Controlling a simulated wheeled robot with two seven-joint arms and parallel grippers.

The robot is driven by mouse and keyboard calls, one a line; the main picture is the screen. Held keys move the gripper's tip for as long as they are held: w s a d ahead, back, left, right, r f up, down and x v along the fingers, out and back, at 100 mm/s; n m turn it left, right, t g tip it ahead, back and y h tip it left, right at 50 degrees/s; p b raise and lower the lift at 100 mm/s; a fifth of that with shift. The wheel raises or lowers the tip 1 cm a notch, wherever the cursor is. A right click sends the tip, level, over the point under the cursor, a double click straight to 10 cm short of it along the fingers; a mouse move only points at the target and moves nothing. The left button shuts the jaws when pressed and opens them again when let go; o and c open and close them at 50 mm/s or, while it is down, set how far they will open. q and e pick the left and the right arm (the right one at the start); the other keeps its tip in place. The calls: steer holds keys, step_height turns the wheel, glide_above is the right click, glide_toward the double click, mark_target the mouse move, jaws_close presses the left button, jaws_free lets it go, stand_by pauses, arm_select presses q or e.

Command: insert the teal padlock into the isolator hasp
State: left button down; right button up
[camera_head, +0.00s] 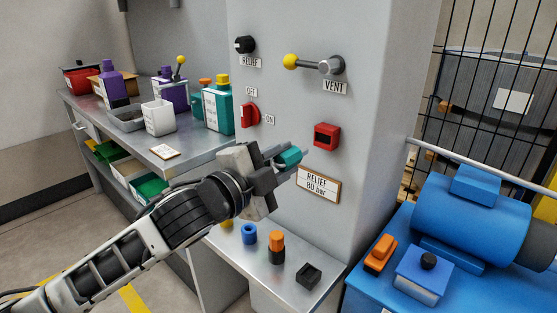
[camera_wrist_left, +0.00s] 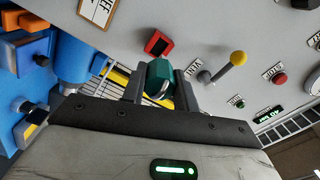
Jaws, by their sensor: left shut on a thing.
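The teal padlock (camera_head: 289,158) is held in the jaws of my left gripper (camera_head: 281,161), in front of the grey cabinet face. In the left wrist view the padlock (camera_wrist_left: 160,73) sits between the two dark fingers of the gripper (camera_wrist_left: 160,88), with a curved metal shackle partly showing. A red square fitting with a dark opening (camera_head: 326,136), which looks like the hasp, is on the cabinet to the right of the padlock and slightly higher. My right gripper is not in view.
A red OFF/ON switch (camera_head: 250,115) and a yellow-knobbed VENT lever (camera_head: 314,64) stick out from the cabinet. A RELIEF label plate (camera_head: 318,185) is below the red fitting. A low shelf (camera_head: 262,272) with small coloured parts is underneath; a blue motor (camera_head: 470,220) stands right.

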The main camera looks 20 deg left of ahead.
mark_target(301, 148)
arm_select(q)
steer(key=p+x, duration=0.1)
steer(key=x, duration=0.2)
steer(key=shift+w+d+r, duration=0.1)
steer(key=shift+w+d, duration=0.05)
steer(key=shift+w, duration=0.05)
steer(key=shift+w+d, duration=0.25)
steer(key=shift+w, duration=0.35)
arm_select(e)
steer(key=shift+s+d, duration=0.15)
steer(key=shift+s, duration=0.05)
arm_select(q)
steer(key=shift+p, duration=0.7)
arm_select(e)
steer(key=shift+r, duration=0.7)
arm_select(q)
steer(key=shift+w, duration=0.25)
steer(key=shift+p+x, duration=0.5)
steer(key=shift+x, duration=1.15)
steer(key=c, duration=1)
jaws_free()
steer(key=shift+s+d, duration=0.1)
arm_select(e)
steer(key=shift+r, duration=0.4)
